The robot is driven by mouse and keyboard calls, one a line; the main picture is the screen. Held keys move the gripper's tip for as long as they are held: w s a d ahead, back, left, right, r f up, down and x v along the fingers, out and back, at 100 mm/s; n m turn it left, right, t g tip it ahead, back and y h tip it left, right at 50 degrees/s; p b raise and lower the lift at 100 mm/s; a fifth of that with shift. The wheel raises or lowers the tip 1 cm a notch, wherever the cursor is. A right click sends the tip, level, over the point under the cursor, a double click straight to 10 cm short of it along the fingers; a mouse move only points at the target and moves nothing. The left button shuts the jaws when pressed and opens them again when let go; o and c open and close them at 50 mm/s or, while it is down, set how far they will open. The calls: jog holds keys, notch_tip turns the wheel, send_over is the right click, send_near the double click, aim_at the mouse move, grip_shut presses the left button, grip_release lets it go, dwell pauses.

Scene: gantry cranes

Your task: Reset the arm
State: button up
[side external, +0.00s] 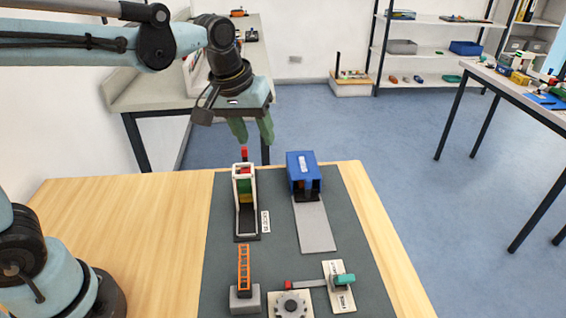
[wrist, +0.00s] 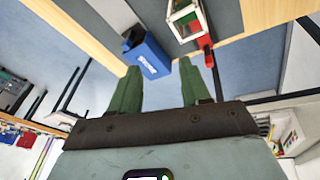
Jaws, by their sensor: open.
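My gripper (side external: 252,132) hangs above the far edge of the wooden table, with its green fingers apart and nothing between them. It also shows open and empty in the wrist view (wrist: 156,82). Below it stands a white-framed stand (side external: 246,190) with a red piece (side external: 244,154) on top and green and yellow parts inside. The gripper is apart from it. A blue box (side external: 302,166) with a grey ramp (side external: 315,226) stands to its right. In the wrist view the blue box (wrist: 148,54) and the white frame (wrist: 184,18) are near the top.
On the dark mat (side external: 275,240) nearer the camera are an orange ladder (side external: 243,268) on a grey block, a grey gear plate (side external: 291,305), and a lever with a teal knob (side external: 344,280). The table's left part (side external: 120,220) is bare. A side bench (side external: 140,92) stands behind the arm.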

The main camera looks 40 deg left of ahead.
jog(key=s+a+f+m+t, duration=0.3)
jog(key=s+a+m, duration=0.1)
jog(key=s, duration=0.6)
jog(key=shift+s+a+f+m+t, duration=0.2)
jog(key=shift+a+m+t, duration=0.1)
jog(key=shift+a, duration=0.15)
